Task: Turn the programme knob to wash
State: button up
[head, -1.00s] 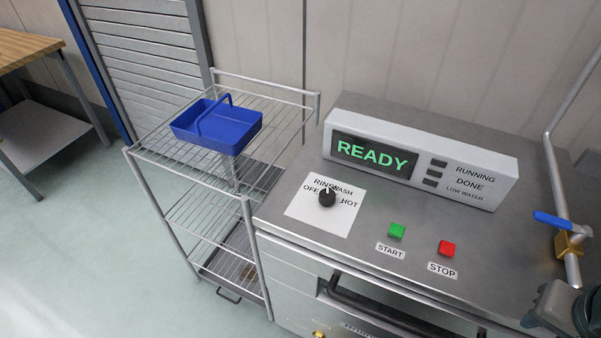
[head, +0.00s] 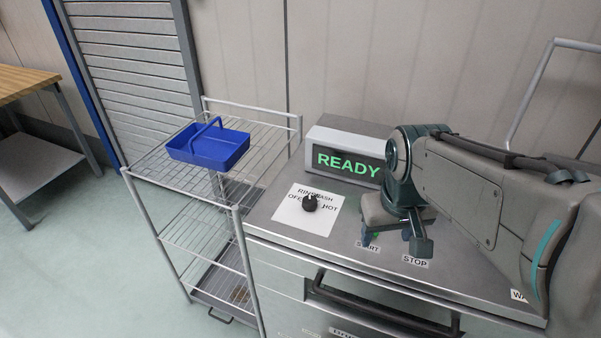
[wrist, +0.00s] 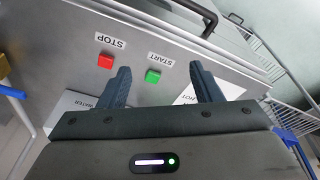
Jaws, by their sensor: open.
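The black programme knob (head: 310,203) stands on a white label plate (head: 322,222) on the machine's steel top, among the words OFF, RINSE, WASH and HOT. Its pointer is too small to read surely. My gripper (head: 392,250) is open and empty above the START and STOP area, to the right of the knob and apart from it. In the wrist view, my gripper's fingers (wrist: 158,82) spread on either side of the green START button (wrist: 153,76). The knob is hidden there; only part of its label plate (wrist: 187,96) shows beside a finger.
The display (head: 348,161) reads READY in green. The red STOP button (wrist: 105,61) is close to my gripper. A wire cart (head: 165,165) with a blue basket (head: 208,145) stands left of the machine. A black door handle (head: 385,308) runs along the front.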

jog(key=w+a+r+n+g+p, duration=0.1)
jog(key=w+a+r+n, duration=0.3)
jog(key=w, duration=0.6)
jog(key=n+g+p, duration=0.1)
jog(key=n+p, duration=0.1)
jog(key=n, duration=0.2)
send_over(310, 200)
notch_tip(310, 200, down, 2)
notch_tip(310, 200, down, 14)
jog(key=shift+r+p, duration=0.25)
jog(key=shift+p, duration=0.25)
jog(key=c, duration=1)
